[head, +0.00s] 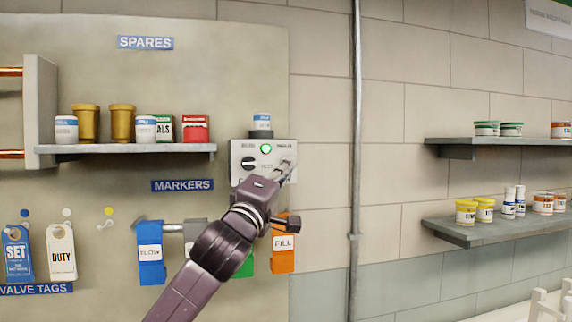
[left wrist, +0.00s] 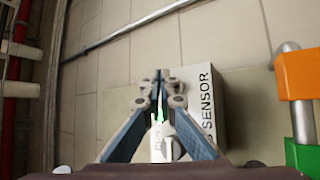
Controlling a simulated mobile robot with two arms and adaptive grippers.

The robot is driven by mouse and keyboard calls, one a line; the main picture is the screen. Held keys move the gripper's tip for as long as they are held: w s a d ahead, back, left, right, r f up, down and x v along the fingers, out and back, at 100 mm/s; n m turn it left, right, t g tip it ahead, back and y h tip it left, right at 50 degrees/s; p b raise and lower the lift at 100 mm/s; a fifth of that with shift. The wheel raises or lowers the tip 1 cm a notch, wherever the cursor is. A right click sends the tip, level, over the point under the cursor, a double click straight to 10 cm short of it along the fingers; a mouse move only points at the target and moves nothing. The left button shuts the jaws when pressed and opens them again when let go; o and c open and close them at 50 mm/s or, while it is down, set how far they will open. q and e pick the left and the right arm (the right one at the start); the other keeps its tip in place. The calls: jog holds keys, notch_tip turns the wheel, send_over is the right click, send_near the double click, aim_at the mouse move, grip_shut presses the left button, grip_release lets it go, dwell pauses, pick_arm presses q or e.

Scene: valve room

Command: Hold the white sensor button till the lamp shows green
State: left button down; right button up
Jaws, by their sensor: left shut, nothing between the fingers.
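The grey sensor box (head: 237,173) is on the wall panel in the head view, and its side lettered "SENSOR" shows in the left wrist view (left wrist: 207,110). Its round lamp (head: 266,149) shows green. A black knob (head: 248,163) is on the left of its face. My left gripper (head: 287,169) is shut and empty, its fingertips at the right part of the box face. The fingers also show closed in the left wrist view (left wrist: 160,78). I cannot make out the white button; the fingers cover that area, and contact cannot be told. My right gripper is out of view.
A small blue-and-white jar (head: 262,122) stands above the box. The spares shelf (head: 130,150) is to the left. Blue, green and orange (head: 283,262) markers hang below. A vertical pipe (head: 355,120) runs to the right, with bare wall between it and the panel.

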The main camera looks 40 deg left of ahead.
pick_arm(q)
jog(key=s+d, duration=0.3)
jog(key=shift+s+d, duration=0.15)
jog(key=shift+d, duration=0.25)
dwell(0.5)
